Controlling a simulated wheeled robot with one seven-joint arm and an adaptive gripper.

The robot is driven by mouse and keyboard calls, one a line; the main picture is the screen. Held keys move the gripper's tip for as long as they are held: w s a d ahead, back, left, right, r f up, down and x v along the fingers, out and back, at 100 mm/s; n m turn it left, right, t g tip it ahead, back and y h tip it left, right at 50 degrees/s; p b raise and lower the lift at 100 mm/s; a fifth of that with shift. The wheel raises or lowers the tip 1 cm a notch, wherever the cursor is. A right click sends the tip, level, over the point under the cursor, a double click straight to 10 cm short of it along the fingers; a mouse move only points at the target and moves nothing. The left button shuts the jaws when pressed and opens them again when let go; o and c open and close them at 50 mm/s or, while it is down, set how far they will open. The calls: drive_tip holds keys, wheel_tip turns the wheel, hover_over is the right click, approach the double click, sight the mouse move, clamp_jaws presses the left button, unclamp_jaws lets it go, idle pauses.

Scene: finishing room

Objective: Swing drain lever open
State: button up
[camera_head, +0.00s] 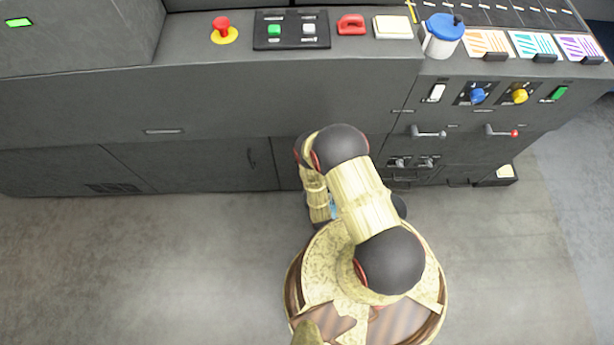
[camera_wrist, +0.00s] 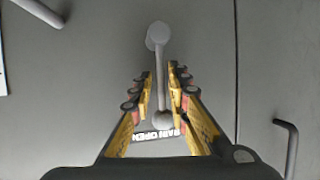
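In the wrist view, a grey drain lever (camera_wrist: 161,80) has a round hub at the top and a ball end lower down. A white label (camera_wrist: 152,135), partly covered, reads roughly "DRAIN OPEN" near the ball end. My gripper (camera_wrist: 162,72) is open, with its black and yellow fingers on either side of the lever. Narrow gaps show beside the rod, and I see no firm grip on it. In the head view my gripper is hidden behind my own arm, and I cannot pick out the drain lever there.
The wrist view also shows a grey rod (camera_wrist: 40,12) at top left and a bent handle (camera_wrist: 289,145) at lower right. In the head view, a grey lever (camera_head: 429,133) and a red-tipped lever (camera_head: 502,132) stick out of the machine front. The floor at left is clear.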

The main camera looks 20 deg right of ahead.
drive_tip(key=v, duration=0.7)
drive_tip(key=shift+s+r, duration=0.15)
drive_tip(key=shift+s, duration=0.05)
idle(0.5)
